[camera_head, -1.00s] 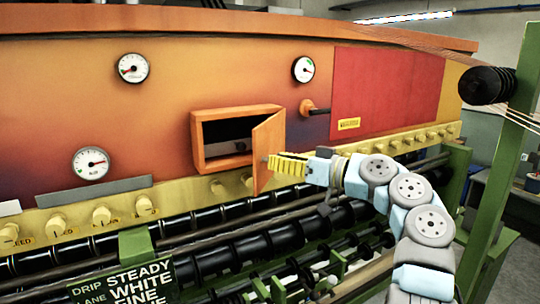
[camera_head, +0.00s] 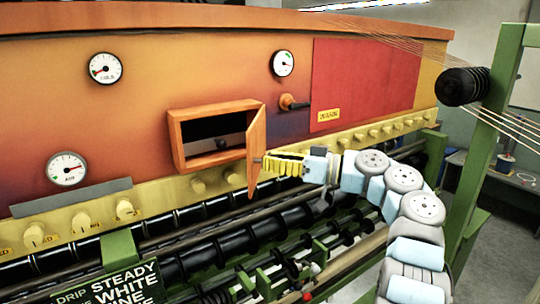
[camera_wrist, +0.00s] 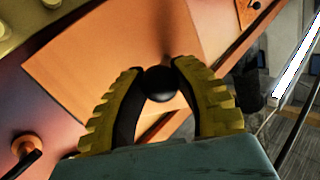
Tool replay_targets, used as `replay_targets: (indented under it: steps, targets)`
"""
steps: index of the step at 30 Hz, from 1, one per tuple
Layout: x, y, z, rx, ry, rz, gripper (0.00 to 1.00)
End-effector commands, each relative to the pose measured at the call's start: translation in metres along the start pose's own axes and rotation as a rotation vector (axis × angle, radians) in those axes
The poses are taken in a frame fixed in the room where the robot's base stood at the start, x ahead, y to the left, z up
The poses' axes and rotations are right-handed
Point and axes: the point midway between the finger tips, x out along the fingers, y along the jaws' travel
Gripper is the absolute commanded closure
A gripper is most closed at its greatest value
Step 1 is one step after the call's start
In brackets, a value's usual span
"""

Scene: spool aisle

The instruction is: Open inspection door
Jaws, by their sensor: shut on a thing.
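The inspection door (camera_head: 257,150) is a small orange panel hinged on the right side of an orange box frame (camera_head: 178,143) on the machine's front. It stands swung outward, and the dark inside of the box shows to its left. My gripper (camera_head: 264,163) reaches in from the right at the door's outer face. In the wrist view its yellow ribbed fingers (camera_wrist: 160,82) are shut around a black round knob (camera_wrist: 160,84) on the orange door (camera_wrist: 100,60).
An orange-based black lever (camera_head: 293,103) sticks out right of the door, above a row of cream knobs (camera_head: 200,185). Black rollers (camera_head: 270,217) run below. A green post (camera_head: 490,130) with a black spool (camera_head: 462,86) stands at the right.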

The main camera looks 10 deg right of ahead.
Motion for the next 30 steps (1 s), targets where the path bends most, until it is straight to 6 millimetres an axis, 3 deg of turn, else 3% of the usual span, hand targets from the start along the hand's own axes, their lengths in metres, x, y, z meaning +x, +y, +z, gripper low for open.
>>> replay_targets:
  steps: [30]
  targets:
    - [-0.0046,-0.0025,-0.0001,-0.002,-0.013,-0.059,1.0]
